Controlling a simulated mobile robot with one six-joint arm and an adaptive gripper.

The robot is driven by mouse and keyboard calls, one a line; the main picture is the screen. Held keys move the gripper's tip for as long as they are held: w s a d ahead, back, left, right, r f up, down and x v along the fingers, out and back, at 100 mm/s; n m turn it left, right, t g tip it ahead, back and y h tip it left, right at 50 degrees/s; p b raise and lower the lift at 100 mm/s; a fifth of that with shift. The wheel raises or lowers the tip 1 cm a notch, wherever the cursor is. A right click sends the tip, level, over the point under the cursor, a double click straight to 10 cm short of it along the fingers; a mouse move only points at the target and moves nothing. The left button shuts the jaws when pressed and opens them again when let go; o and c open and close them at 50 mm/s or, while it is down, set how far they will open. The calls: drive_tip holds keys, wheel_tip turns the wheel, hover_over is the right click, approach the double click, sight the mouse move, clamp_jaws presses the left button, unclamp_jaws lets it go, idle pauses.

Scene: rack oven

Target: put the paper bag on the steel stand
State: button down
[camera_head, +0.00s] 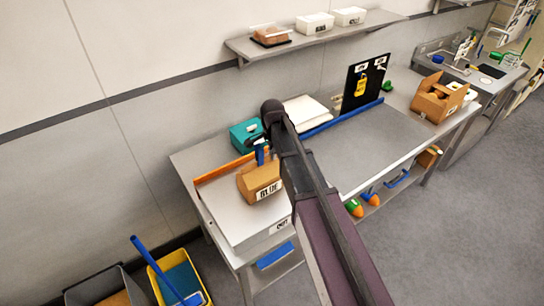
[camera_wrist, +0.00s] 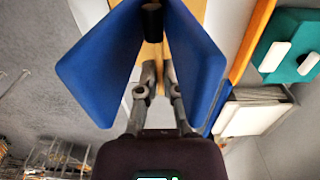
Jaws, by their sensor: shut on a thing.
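The brown paper bag (camera_head: 256,181), with a label reading BLUE, is at the left end of the workbench, just over the flat grey steel stand (camera_head: 225,205). I cannot tell whether the bag touches the stand. My gripper (camera_head: 261,153) is at the top of the bag, mostly hidden behind my arm. In the wrist view, the blue fingers of my gripper (camera_wrist: 153,18) close together on the brown bag (camera_wrist: 154,52). Much of the bag is hidden by the fingers there.
An orange strip (camera_head: 224,167) edges the stand's back. A teal box (camera_head: 246,136) stands behind it. A black board (camera_head: 364,82) and a brown carton (camera_head: 440,98) are farther right. The grey bench top (camera_head: 365,150) right of my arm is clear.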

drive_tip(key=c, duration=0.8)
unclamp_jaws()
drive_tip(key=shift+r, duration=0.15)
wheel_tip(320, 180, up, 12)
drive_tip(key=p, duration=1.2)
drive_tip(key=shift+s, duration=0.1)
